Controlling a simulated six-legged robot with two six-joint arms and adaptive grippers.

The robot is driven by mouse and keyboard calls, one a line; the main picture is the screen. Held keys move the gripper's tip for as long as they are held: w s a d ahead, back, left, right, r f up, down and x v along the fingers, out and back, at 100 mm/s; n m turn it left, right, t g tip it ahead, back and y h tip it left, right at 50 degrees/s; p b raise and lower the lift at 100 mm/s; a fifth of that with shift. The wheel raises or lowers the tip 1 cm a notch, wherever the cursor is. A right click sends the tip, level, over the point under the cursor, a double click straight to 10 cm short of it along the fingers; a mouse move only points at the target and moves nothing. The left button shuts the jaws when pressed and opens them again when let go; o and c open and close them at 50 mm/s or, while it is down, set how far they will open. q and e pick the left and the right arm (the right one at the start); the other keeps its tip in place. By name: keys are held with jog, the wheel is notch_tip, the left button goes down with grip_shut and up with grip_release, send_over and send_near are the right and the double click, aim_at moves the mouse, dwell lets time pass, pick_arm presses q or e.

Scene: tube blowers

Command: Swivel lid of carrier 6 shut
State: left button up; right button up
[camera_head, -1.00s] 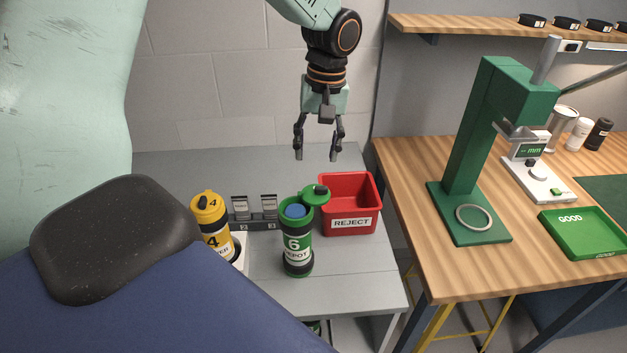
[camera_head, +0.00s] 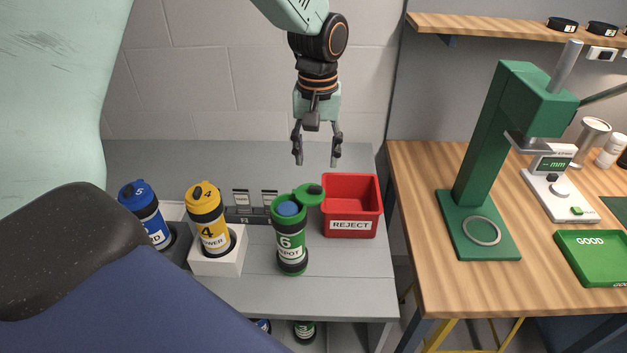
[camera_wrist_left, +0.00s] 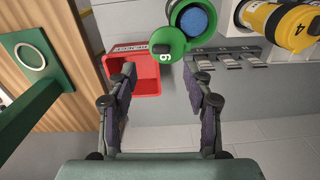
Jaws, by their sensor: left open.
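The green carrier 6 (camera_head: 291,244) stands upright on the grey bench. Its green lid (camera_head: 308,194) is swung out to the right side, so the mouth is open and a blue round piece (camera_head: 288,208) shows inside. In the left wrist view the lid (camera_wrist_left: 167,44) carries a 6 and sits beside the mouth with the blue piece (camera_wrist_left: 193,22). My left gripper (camera_head: 317,163) is open and empty, pointing down above and behind the carrier, apart from it. Its fingers (camera_wrist_left: 160,100) also show in the left wrist view, with the lid beyond them. My right gripper is not in view.
A red REJECT bin (camera_head: 350,207) stands close to the right of the lid. Yellow carrier 4 (camera_head: 207,221) in a white holder and a blue carrier (camera_head: 145,212) stand to the left. A green press (camera_head: 487,160) and green GOOD tray (camera_head: 592,257) are on the wooden table.

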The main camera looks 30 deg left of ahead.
aim_at(315, 186)
pick_arm(q)
jog(key=shift+w+a+f, duration=0.2)
jog(key=shift+w+f, duration=0.05)
jog(key=shift+f, duration=0.25)
jog(key=f, duration=0.3)
jog(key=f+p, duration=0.1)
jog(key=f, duration=0.1)
jog(key=shift+s+d+f, duration=0.15)
jog(key=shift+s+f, duration=0.15)
jog(key=shift+w+a+f, duration=0.2)
jog(key=shift+w+f, duration=0.1)
jog(key=shift+f, duration=0.45)
jog(key=shift+s, duration=0.15)
